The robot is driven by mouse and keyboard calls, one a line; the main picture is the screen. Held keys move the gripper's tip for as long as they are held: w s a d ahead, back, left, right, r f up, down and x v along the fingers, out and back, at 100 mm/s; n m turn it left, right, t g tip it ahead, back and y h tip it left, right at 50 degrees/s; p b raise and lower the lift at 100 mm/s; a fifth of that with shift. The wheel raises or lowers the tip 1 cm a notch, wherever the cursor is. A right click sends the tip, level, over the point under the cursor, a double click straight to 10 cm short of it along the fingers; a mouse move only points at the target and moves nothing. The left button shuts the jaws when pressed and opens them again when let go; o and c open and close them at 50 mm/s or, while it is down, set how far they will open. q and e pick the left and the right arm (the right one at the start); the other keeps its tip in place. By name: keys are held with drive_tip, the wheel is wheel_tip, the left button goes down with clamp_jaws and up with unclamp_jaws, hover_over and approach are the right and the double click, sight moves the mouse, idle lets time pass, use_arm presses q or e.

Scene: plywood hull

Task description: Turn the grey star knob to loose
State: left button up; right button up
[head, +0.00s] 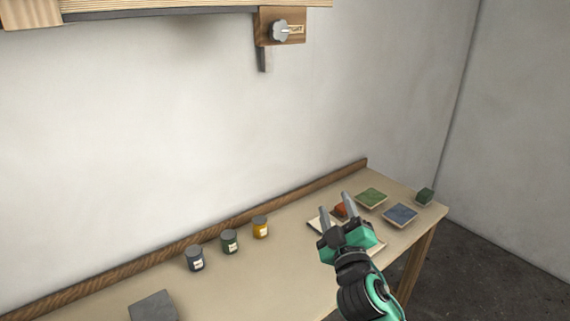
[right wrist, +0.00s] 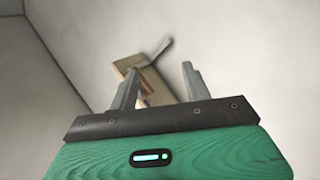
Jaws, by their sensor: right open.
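The grey star knob (head: 280,31) sits on a small wooden block (head: 262,22) high on the wall, at the top of the head view. A pale label (head: 297,29) beside the knob seems to read "TIGHT", partly covered by it. My right gripper (head: 335,203) is open and empty, well below and to the right of the knob in the head view, its fingers pointing up. In the right wrist view my open fingers (right wrist: 160,70) point up towards a wooden piece (right wrist: 128,65) on the wall; the knob cannot be made out clearly there. My left gripper is out of view.
A workbench (head: 290,275) runs along the wall with several jars, such as the yellow one (head: 261,227), a green tray (head: 370,198) and a blue tray (head: 400,214). A wooden shelf-like panel (head: 190,5) overhangs at the top. The wall between bench and knob is clear.

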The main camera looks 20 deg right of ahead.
drive_tip(key=w+a+r+n+g+y, duration=0.1)
drive_tip(key=a+r+n+g+y, duration=0.45)
drive_tip(key=r+n+y, duration=0.95)
drive_tip(key=a+r+n+g+y, duration=0.3)
drive_tip(key=a+r+n+y, duration=0.6)
drive_tip(key=n, duration=1.2)
drive_tip(key=t+h+p, duration=0.5)
drive_tip(key=h+p, duration=0.2)
drive_tip(key=h, duration=0.7)
approach(281, 29)
drive_tip(key=x, duration=0.7)
drive_tip(key=shift+w+a+r, duration=0.1)
drive_tip(key=shift+w+r, duration=0.05)
drive_tip(key=shift+w, duration=0.15)
drive_tip(key=shift+w+a+p, duration=0.2)
drive_tip(key=shift+w+p, duration=0.2)
